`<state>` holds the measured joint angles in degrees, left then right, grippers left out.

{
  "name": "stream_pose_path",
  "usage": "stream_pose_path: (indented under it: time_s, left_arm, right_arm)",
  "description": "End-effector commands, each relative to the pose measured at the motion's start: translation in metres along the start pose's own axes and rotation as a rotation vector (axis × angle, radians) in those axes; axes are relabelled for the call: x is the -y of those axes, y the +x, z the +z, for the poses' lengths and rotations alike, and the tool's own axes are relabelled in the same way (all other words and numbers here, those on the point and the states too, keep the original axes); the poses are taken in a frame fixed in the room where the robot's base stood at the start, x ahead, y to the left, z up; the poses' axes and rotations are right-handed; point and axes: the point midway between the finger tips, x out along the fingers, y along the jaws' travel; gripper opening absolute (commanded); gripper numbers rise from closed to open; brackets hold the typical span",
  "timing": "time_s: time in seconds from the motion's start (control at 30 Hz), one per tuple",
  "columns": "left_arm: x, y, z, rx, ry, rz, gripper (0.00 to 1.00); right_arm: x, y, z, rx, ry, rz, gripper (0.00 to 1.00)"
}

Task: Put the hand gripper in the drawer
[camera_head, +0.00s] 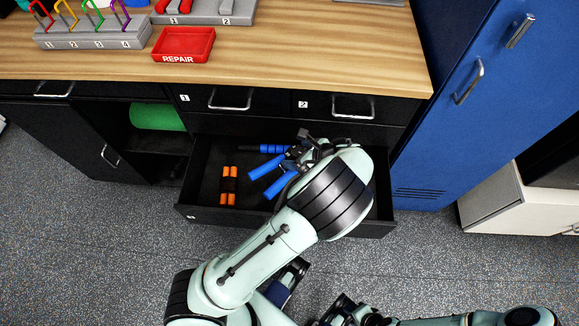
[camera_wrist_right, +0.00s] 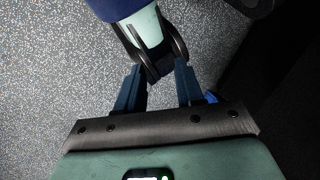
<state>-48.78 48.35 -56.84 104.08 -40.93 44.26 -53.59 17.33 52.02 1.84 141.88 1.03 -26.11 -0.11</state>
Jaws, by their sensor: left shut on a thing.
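The hand gripper (camera_head: 266,168) has two blue handles spread in a V, seen in the head view over the inside of the open drawer (camera_head: 202,213). My left gripper (camera_head: 299,156) reaches down over the drawer and is shut on the hand gripper at its right end. My wrist hides part of that end. I cannot tell whether the handles touch the drawer floor. My right gripper (camera_wrist_right: 158,88) is open, its two dark blue fingers apart. It is low at the bottom of the head view, away from the drawer.
In the drawer lie an orange-and-black item (camera_head: 228,186) on the left and a blue-and-black bar (camera_head: 272,148) at the back. Closed drawers 1 (camera_head: 232,99) and 2 (camera_head: 350,106) sit above. A blue locker (camera_head: 470,120) stands right. A red REPAIR tray (camera_head: 184,43) sits on the worktop.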

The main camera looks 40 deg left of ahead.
Motion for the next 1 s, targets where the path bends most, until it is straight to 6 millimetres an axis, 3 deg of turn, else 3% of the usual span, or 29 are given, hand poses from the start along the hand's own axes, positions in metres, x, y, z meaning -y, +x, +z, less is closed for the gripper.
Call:
stream_pose_path:
  time_s: [0.17, 0.7, 1.0]
  left_arm:
    - [0.0, 0.006, -0.006, 0.002, 0.002, 0.001, 0.48]
    - [0.0, 0.1, -0.1, 0.002, 0.003, 0.002, 0.48]
    - [0.0, 0.117, -0.117, 0.001, 0.001, 0.0, 0.48]
  right_arm:
    - [-0.002, 0.003, -0.003, -0.008, 0.002, 0.001, 0.37]
    - [-0.02, 0.043, -0.078, -0.206, 0.018, 0.012, 0.37]
    - [-0.023, 0.048, -0.093, -0.248, 0.02, 0.014, 0.37]
